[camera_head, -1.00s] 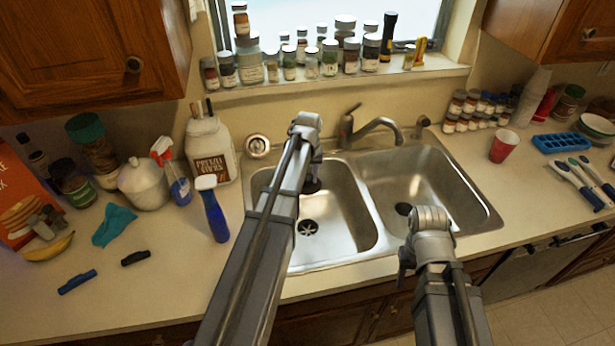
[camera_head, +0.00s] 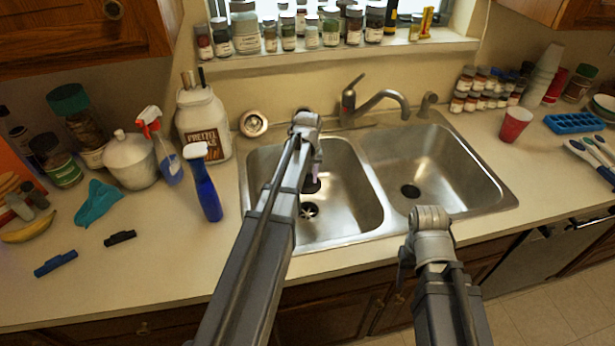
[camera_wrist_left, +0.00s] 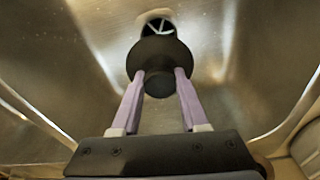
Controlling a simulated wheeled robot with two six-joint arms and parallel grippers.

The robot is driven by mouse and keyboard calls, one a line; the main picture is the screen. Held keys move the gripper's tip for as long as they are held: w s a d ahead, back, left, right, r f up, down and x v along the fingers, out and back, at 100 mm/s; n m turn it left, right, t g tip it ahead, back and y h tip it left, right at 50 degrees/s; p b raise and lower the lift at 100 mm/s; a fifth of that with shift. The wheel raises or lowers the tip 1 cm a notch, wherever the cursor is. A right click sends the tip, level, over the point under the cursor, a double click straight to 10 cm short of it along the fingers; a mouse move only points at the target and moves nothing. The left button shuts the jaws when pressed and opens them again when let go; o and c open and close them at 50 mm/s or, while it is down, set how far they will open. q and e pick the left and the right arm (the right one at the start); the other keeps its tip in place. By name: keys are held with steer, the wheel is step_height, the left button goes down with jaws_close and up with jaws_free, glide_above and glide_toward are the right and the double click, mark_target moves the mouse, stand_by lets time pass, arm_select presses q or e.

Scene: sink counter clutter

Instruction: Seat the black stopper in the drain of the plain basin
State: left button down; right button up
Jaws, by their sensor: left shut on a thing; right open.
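My left gripper (camera_head: 316,172) is shut on the black stopper (camera_head: 311,186), holding it inside the left basin (camera_head: 350,180). The left wrist view shows the stopper (camera_wrist_left: 158,55) between the purple fingers, wide disc away from the palm. Beyond it lies the left basin's drain (camera_wrist_left: 158,25), with a star-like pattern, partly hidden by the stopper. In the head view this drain (camera_head: 308,211) shows just below the stopper; they look apart. The right basin (camera_head: 455,175) has a dark round drain (camera_head: 410,191). My right gripper (camera_head: 405,262) is open before the counter's front edge; its fingertips are mostly hidden.
The faucet (camera_head: 375,102) stands behind the basins, near the divider. A blue spray bottle (camera_head: 206,185) stands left of the sink, and a round metal piece (camera_head: 253,123) lies at its back left. A red cup (camera_head: 515,125) stands to the right. Both basins look otherwise empty.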

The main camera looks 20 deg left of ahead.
mark_target(308, 186)
arm_select(q)
step_height(308, 186, down, 10)
steer(key=b, duration=0.9)
steer(key=shift+f+b, duration=1.6)
steer(key=shift+b, duration=0.05)
steer(key=shift+c, duration=1.7)
jaws_free()
steer(key=shift+r, duration=0.1)
steer(key=shift+r, duration=0.1)
steer(key=r+p, duration=0.7)
steer(key=p, duration=0.1)
steer(key=shift+s+d+r, duration=0.25)
steer(key=shift+s+r, duration=0.05)
steer(key=shift+s, duration=0.1)
